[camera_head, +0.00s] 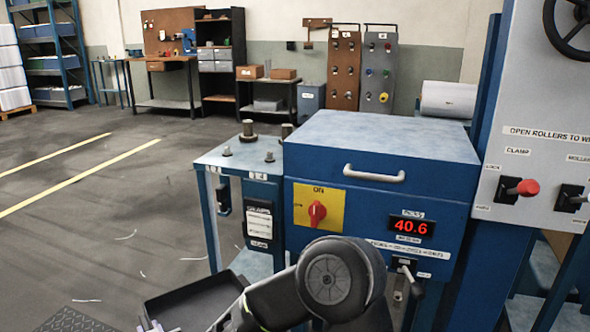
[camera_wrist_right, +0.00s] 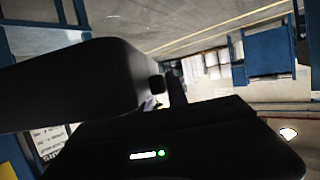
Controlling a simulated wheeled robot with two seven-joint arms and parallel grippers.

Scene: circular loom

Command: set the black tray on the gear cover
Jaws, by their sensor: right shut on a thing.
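The black tray (camera_head: 190,303) shows at the bottom of the head view, in front of and left of the blue machine, cut off by the lower edge. Small pale pieces show at its lower left. The gear cover (camera_head: 385,140) is the blue box with a flat light-blue top and a white handle; its top is bare. My right gripper (camera_head: 238,312) is at the tray's right side, shut on it and partly hidden by my own arm. The tray is lower than the cover and apart from it. In the wrist view dark shapes hide the grip.
A blue side table (camera_head: 238,158) with metal pegs adjoins the cover's left. A red knob (camera_head: 317,212) and a display are on the cover's front. A grey control panel (camera_head: 535,150) with levers stands close on the right. The floor at left is open, with scattered pale scraps.

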